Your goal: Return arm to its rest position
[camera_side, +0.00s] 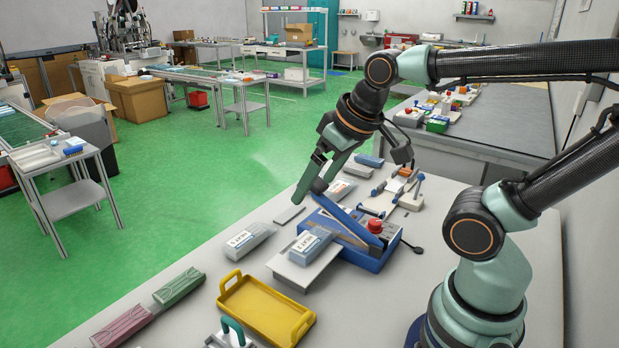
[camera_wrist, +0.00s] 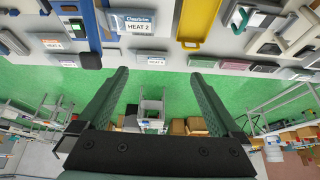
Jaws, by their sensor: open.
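My gripper (camera_side: 308,182) is open and empty. In the side view it hangs at the end of my bent arm, above the far edge of the work table, close to the blue sealer (camera_side: 352,255) with its red button. In the wrist view its two green fingers (camera_wrist: 158,76) stand wide apart with green floor between them. A labelled pouch (camera_side: 311,241) lies on the light plate in front of the sealer. It also shows in the wrist view (camera_wrist: 138,22), labelled HEAT 2. Another labelled pouch (camera_side: 246,238) lies to its left on the table.
A yellow tray (camera_side: 228,299) stands in front of the sealer. A green pack (camera_side: 179,287) and a pink pack (camera_side: 122,326) lie left of it. Small fixtures (camera_side: 400,187) and a blue item (camera_side: 369,160) sit behind.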

